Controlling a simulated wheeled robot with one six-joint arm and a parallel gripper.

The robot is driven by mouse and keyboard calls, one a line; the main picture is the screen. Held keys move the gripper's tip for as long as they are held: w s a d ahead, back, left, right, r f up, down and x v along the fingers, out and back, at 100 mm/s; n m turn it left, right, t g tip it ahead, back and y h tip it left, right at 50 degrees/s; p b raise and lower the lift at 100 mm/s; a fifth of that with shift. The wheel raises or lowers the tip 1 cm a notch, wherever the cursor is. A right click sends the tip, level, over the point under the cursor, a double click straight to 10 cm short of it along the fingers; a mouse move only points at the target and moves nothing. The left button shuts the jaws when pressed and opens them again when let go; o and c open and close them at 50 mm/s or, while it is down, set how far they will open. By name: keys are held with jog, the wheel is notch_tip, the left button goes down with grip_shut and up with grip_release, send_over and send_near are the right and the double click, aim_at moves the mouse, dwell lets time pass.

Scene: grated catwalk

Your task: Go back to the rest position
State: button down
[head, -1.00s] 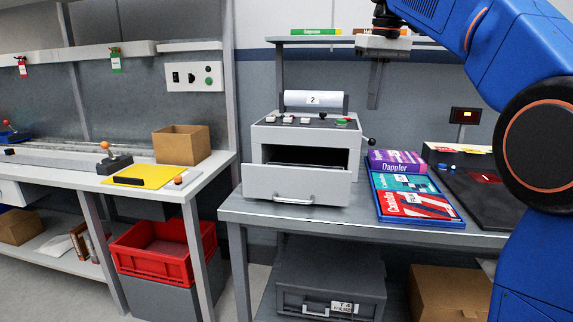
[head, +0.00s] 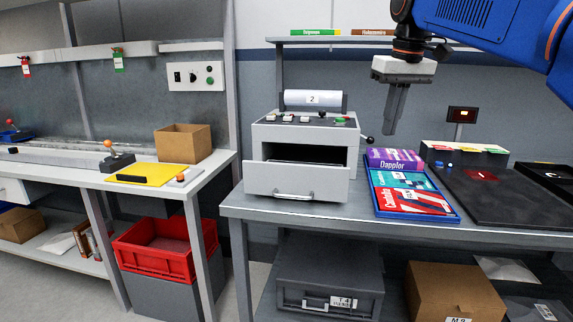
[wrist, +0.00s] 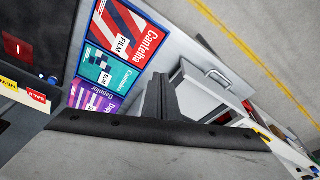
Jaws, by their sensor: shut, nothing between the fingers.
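My gripper (head: 392,130) hangs in the upper right of the head view, fingers pointing down. Its two fingers are together and nothing is between them. It is in the air above the bench, behind and above the blue tray (head: 455,222) of boxes and to the right of the grey machine. In the wrist view my gripper (wrist: 158,82) shows as dark closed fingers, with the boxes to their left and the machine's open drawer to their right.
The grey machine (head: 258,150) has its front drawer (head: 270,182) pulled open. The blue tray holds purple, teal and red boxes. A black panel (head: 490,195) lies at right. A shelf (head: 345,40) runs behind my gripper. Another bench (head: 60,172) stands at left.

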jog(key=s+d+f+m+t, duration=0.1)
jog(key=s+d+f, duration=0.1)
jog(key=s+f, duration=1.2)
jog(key=s+d+f+m+t, duration=0.1)
jog(key=s+d+f, duration=0.1)
jog(key=s+f, duration=1.1)
notch_tip(320, 180, down, 7)
jog(key=shift+s+d+f+m, duration=0.1)
jog(key=shift+s+d+m, duration=0.3)
